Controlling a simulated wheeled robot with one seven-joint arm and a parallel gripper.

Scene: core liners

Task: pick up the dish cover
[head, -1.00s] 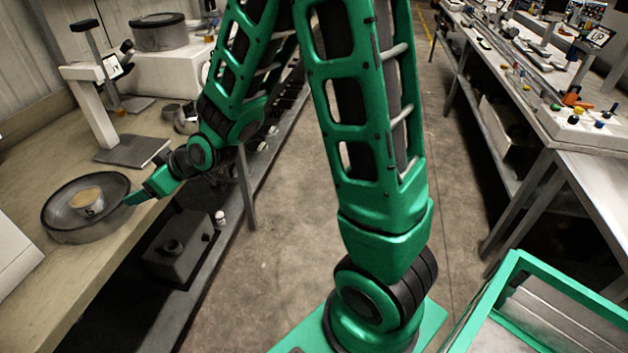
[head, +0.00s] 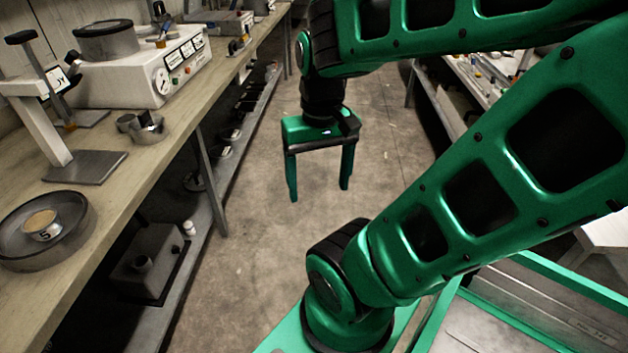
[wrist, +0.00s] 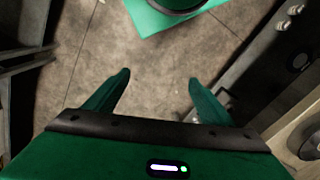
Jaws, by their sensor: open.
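My gripper (head: 319,193) hangs over the floor of the aisle, fingers pointing down, open and empty. In the wrist view its two fingers (wrist: 159,78) are apart with only floor between them. I cannot tell for certain which thing is the dish cover. A grey drum with a dark round top (head: 105,28) stands on the white machine farther back. My gripper is to the right of both, well apart from them.
The left bench (head: 150,152) also carries a white-posted stand (head: 42,115), a white machine (head: 150,72) and small metal cups (head: 148,126). A shelf below holds a dark box (head: 145,265). The aisle floor (head: 240,240) is clear.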

